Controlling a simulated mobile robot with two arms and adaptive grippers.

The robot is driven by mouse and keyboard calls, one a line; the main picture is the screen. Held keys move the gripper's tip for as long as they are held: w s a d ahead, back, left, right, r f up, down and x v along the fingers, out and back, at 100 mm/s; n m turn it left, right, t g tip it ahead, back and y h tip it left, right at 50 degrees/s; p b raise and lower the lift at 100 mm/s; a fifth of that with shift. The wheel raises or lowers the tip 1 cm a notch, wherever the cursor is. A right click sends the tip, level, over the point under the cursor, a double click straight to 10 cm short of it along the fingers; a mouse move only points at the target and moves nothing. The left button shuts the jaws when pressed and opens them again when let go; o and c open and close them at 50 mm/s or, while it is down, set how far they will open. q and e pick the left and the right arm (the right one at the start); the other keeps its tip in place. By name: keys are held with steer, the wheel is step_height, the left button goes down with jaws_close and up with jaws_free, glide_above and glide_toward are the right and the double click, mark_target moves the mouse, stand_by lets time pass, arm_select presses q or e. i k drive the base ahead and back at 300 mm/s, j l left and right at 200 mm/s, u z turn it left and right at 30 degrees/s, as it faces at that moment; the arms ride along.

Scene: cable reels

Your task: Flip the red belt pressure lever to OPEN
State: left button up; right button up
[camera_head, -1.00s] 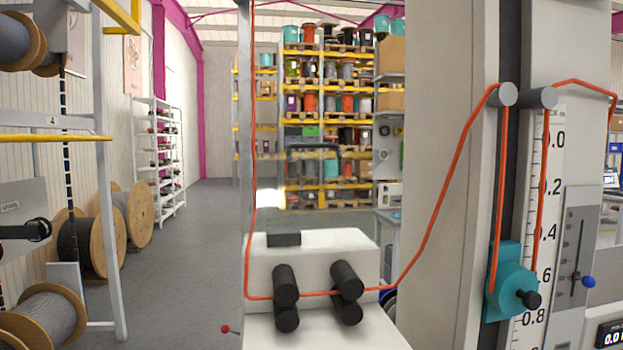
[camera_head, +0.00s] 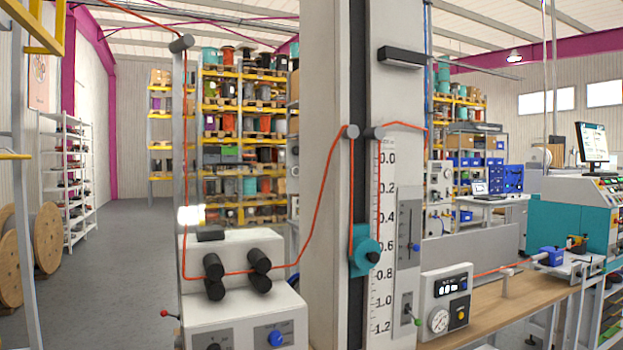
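A small lever with a red ball knob (camera_head: 164,314) sticks out to the left of the white belt unit (camera_head: 240,312). Its thin arm runs toward the unit's left side. I cannot read any OPEN or closed marking near it. An orange cable (camera_head: 235,272) runs between the upper and lower black rollers (camera_head: 213,266) of the unit. The front panel has a black knob (camera_head: 213,347) and a blue knob (camera_head: 276,338). Neither of my grippers is in view.
A tall column with a scale (camera_head: 384,240) and a teal pulley (camera_head: 366,252) stands right of the unit. A wooden bench (camera_head: 470,325) with a gauge box (camera_head: 445,300) lies further right. The grey floor (camera_head: 125,270) at left is open. Wooden reels (camera_head: 44,238) stand at far left.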

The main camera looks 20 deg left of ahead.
mark_target(164, 313)
steer(key=i+j+z, duration=0.15)
steer(key=j, duration=0.3)
steer(key=i+j+z, duration=0.15)
steer(key=j, duration=0.3)
steer(key=i+j+z, duration=0.15)
steer(key=j, duration=0.3)
steer(key=j+z, duration=0.15)
steer(key=j, duration=0.3)
